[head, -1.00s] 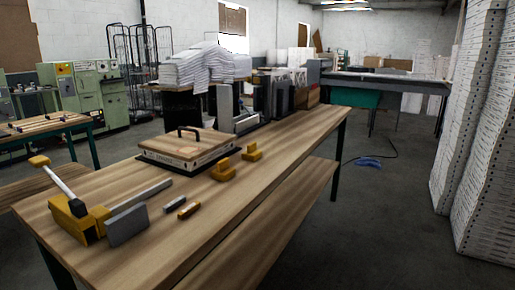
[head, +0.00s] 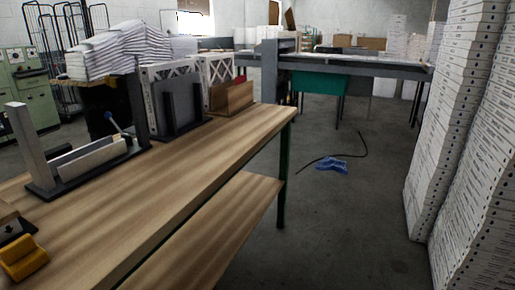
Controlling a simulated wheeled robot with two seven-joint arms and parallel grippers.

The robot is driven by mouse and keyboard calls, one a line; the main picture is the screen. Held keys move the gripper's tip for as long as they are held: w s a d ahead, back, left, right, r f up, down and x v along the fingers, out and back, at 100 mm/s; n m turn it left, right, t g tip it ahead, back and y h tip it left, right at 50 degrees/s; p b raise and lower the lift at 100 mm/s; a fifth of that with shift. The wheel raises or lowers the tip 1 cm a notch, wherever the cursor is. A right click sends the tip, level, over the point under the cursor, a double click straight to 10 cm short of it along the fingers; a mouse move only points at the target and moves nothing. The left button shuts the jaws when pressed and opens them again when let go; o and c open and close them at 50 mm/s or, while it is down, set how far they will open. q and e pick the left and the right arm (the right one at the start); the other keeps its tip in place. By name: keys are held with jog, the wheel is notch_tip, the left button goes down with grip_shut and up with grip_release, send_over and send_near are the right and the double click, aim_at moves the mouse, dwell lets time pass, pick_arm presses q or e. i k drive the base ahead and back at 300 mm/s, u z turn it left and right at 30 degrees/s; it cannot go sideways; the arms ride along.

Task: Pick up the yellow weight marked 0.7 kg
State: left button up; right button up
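One yellow block (head: 24,258), shaped like a weight, sits on the wooden table (head: 205,142) at the lower left edge of the head view. Its marking cannot be read, so I cannot tell whether it is 0.7 kg. A dark piece with a small mark (head: 14,228) lies just behind it, partly cut off by the picture edge. Neither of my grippers is in view.
A grey metal stand (head: 98,160) and dark upright holders (head: 180,110) stand on the table. Tall stacks of white boxes (head: 455,120) line the right side. A blue item (head: 332,165) and a dark cable lie on the floor. The middle floor is open.

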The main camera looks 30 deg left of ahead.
aim_at(21, 258)
jog(key=i, duration=2.05)
jog(key=u, duration=4.75)
